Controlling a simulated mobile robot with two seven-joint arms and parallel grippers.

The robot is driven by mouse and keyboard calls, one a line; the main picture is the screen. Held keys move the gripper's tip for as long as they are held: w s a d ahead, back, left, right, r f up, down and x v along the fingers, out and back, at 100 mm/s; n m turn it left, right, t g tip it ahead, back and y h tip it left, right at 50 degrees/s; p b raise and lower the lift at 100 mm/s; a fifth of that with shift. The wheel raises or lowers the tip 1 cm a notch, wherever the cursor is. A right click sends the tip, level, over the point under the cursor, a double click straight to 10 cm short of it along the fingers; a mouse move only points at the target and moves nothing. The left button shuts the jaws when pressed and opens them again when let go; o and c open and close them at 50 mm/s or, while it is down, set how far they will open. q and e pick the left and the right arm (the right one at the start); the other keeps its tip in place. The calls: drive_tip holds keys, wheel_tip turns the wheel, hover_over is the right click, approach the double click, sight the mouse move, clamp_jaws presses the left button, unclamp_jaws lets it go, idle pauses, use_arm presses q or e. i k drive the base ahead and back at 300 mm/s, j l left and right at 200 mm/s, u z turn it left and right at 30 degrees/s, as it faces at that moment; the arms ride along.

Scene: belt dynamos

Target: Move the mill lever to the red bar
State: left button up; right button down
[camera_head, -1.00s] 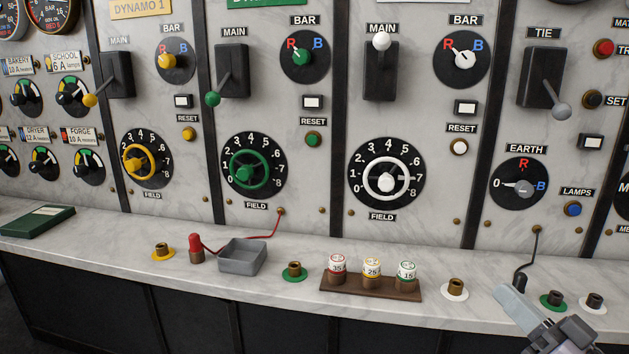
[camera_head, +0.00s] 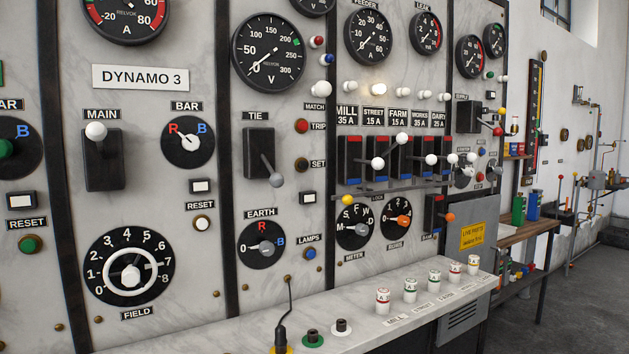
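The mill lever's black switch (camera_head: 350,160) is on the panel right of centre, under the MILL 35 A label (camera_head: 347,116). It has a red mark at its top and a blue one at its foot. A white ball knob (camera_head: 378,164), which looks like the mill lever's, stands out at mid height between the two marks. The neighbouring knob (camera_head: 403,139), seemingly the street lever's, stands higher. Neither of my grippers shows, and nothing is seen touching the levers.
Similar switches stand close on the right, above a thin rail (camera_head: 390,187). Below are meter dials (camera_head: 355,227) and a marble ledge (camera_head: 365,325) with several white-topped fuses and a black plug with a cord (camera_head: 281,335).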

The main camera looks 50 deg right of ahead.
sight(379, 163)
drive_tip(key=z, duration=1.8)
